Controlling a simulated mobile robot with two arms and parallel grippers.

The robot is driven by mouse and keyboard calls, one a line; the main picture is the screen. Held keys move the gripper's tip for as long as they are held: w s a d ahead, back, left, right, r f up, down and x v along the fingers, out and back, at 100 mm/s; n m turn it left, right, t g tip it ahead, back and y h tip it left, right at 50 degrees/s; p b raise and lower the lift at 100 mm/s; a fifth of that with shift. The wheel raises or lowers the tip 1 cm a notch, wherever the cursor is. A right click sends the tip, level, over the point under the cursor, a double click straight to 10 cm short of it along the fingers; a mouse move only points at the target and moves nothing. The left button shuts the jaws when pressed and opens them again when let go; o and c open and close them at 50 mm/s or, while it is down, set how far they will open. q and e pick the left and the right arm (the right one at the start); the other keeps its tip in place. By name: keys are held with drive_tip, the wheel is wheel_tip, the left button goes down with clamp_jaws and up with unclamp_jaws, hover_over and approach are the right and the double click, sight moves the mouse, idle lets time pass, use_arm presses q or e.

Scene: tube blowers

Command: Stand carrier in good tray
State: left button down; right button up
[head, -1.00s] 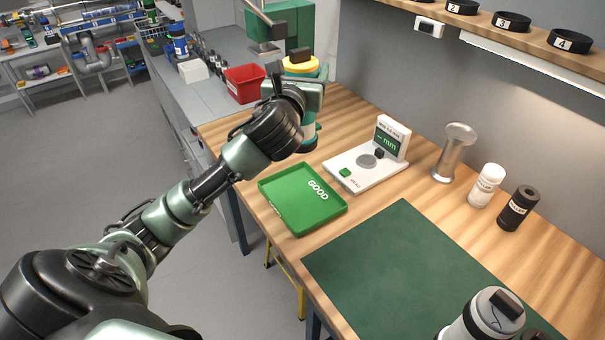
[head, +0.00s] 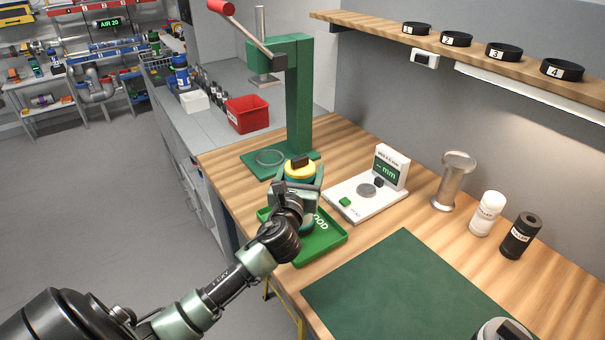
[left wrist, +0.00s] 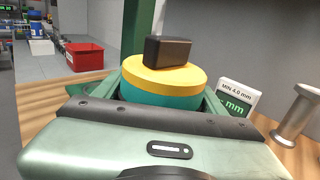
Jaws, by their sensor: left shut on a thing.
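The carrier (head: 299,169) has a yellow top ring, a teal body and a black block on top. It stands upright in my left gripper (head: 300,192), which is shut on it. In the left wrist view the carrier (left wrist: 165,82) shows its yellow rim and teal side between the jaws. The green good tray (head: 334,240) lies on the wooden bench, partly covered by my arm. The carrier is at the tray's far part; its base is hidden, so I cannot tell if it touches the tray floor.
A green press (head: 300,105) stands behind the carrier. A white gauge with display (head: 366,192) is close to the tray's right. A metal funnel-like stand (head: 454,182), a white bottle (head: 487,213) and a black cylinder (head: 520,235) stand farther right. The green mat (head: 400,285) is clear in its visible middle.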

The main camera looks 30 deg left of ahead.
use_arm(q)
drive_tip(key=shift+f, duration=0.4)
drive_tip(key=shift+c, duration=0.8)
unclamp_jaws()
drive_tip(key=shift+r, duration=0.2)
drive_tip(key=b+v, duration=0.2)
drive_tip(key=v, duration=1)
drive_tip(key=shift+d+f, duration=0.1)
drive_tip(key=shift+f, duration=0.1)
